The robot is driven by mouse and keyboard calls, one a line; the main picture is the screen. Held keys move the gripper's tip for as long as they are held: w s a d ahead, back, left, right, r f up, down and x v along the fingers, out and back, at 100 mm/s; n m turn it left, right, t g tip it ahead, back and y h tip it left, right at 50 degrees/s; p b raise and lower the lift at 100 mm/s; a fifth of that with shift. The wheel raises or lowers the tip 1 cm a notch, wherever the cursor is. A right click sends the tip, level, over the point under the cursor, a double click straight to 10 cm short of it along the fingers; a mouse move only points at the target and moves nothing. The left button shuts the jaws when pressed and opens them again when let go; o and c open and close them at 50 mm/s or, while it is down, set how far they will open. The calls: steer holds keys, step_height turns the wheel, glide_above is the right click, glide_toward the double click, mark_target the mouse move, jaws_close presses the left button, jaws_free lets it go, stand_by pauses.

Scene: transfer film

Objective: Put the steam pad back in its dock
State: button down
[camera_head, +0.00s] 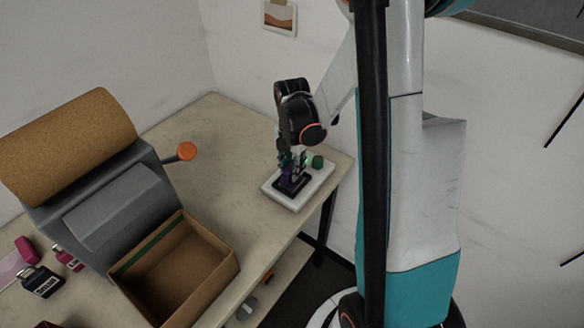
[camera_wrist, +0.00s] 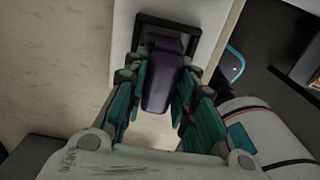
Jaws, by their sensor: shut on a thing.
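My gripper (camera_head: 289,164) points down over the white dock base (camera_head: 318,181) near the table's right end. In the wrist view its teal-lined fingers (camera_wrist: 160,78) are closed on either side of a dark purple piece, which I take to be the steam pad (camera_wrist: 161,88). The pad's far end is at the black frame (camera_wrist: 150,19) on the white base; the frame also shows in the head view (camera_head: 291,187). I cannot tell whether the pad is seated in it or just above it. The fingers hide much of the pad in the head view.
A green knob (camera_head: 317,161) stands at the back of the dock base, close to my gripper. A grey machine (camera_head: 110,205) with a cork-coloured roll (camera_head: 68,140) and orange-knobbed lever (camera_head: 186,151) stands left. An open cardboard box (camera_head: 205,246) is in front. Table between is clear.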

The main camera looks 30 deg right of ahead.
steer(key=shift+s+r, duration=0.1)
steer(key=c, duration=1.3)
jaws_free()
step_height(320, 180, up, 12)
steer(key=p, duration=0.2)
steer(key=shift+p, duration=0.35)
